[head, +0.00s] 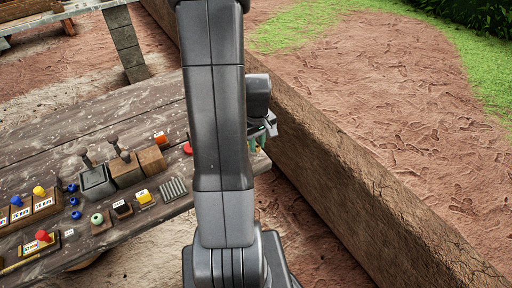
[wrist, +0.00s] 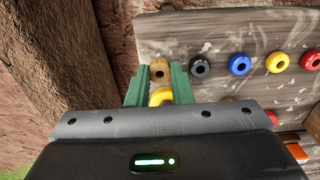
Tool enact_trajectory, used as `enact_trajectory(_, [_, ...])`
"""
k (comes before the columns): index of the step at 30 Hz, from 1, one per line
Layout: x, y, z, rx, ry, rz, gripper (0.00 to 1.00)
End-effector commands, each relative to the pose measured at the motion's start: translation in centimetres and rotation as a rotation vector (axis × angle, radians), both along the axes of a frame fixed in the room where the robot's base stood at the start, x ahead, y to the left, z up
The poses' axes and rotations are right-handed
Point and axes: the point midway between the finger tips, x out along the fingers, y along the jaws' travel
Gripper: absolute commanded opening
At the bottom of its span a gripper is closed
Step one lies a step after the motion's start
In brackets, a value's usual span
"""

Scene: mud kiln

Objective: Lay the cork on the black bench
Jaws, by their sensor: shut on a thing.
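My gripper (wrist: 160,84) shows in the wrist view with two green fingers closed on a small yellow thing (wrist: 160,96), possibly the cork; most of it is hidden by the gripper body. A tan piece with a dark hole (wrist: 160,70) shows at the fingertips, in line with a row of coloured rings. In the head view my gripper (head: 261,134) is mostly hidden behind my arm, near the right end of the dark wooden bench (head: 100,120). The same dark surface seems to show in the wrist view (wrist: 220,35).
Black (wrist: 200,66), blue (wrist: 239,65), yellow (wrist: 275,62) and red (wrist: 312,60) rings lie in a row. The bench's left half carries metal and wooden blocks (head: 97,182) and coloured knobs. A low mud wall (head: 340,170) runs along the right. The bench's back stretch is clear.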

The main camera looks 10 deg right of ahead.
Motion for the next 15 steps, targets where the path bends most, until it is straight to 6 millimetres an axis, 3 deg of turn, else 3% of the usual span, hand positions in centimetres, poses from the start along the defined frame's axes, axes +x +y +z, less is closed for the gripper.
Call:
enact_trajectory(4, [0.0,0.0,-1.9,0.0,0.003,0.0,0.05])
enact_trajectory(15, [0.0,0.0,-2.4,0.0,0.0,0.0,0.05])
